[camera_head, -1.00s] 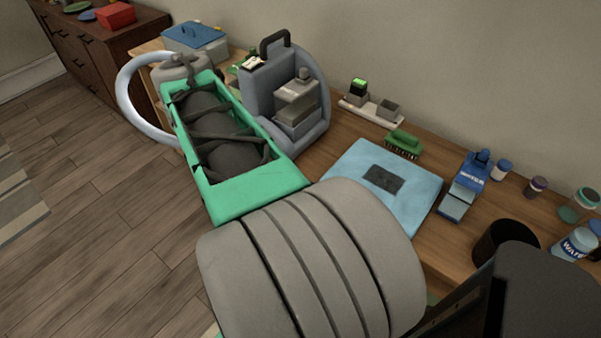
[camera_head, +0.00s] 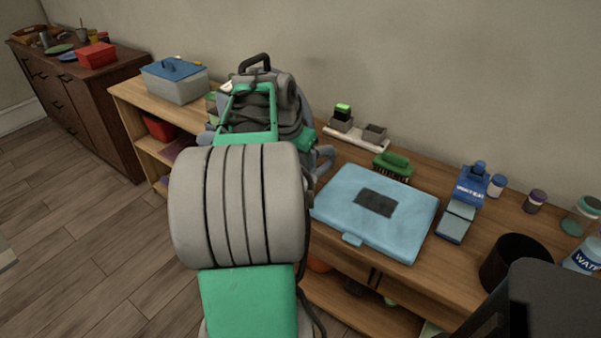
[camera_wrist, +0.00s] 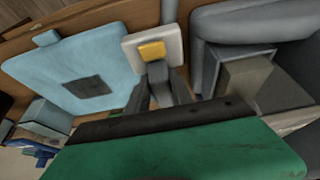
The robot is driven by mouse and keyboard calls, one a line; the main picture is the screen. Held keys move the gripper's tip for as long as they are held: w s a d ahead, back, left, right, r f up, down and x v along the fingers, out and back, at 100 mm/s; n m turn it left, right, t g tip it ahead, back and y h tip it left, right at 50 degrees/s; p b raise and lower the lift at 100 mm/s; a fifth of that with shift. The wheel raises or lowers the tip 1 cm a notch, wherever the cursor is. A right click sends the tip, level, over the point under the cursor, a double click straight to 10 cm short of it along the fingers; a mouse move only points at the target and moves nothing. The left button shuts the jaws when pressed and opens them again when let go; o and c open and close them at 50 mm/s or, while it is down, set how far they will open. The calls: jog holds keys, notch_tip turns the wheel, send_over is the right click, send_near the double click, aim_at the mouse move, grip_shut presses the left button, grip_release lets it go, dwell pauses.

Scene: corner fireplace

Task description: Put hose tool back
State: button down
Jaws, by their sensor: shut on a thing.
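The hose tool (camera_wrist: 134,48), a pale block with a yellow patch, is between the fingertips of my gripper (camera_wrist: 158,72) in the wrist view. My gripper is shut on it. A grey-blue stem runs up from it. The grey-blue cleaning machine (camera_head: 262,64) stands on the shelf top in the head view, mostly hidden behind my green and grey arm. Its rounded body also shows close on the right in the wrist view (camera_wrist: 240,27). A grey hose-like piece (camera_head: 325,160) shows beside the machine. My gripper is hidden in the head view.
A light blue case (camera_head: 340,210) lies right of the machine. A lidded bin (camera_head: 175,85) stands left. Wall close behind.

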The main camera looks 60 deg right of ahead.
jog(key=f, duration=0.2)
jog(key=w+d+f, duration=0.1)
jog(key=f, duration=0.1)
jog(key=d+f, duration=0.1)
jog(key=f, duration=0.1)
jog(key=shift+w+d, duration=0.25)
jog(key=shift+f+b, duration=0.35)
jog(key=shift+b, duration=0.05)
jog(key=c, duration=1.1)
grip_release()
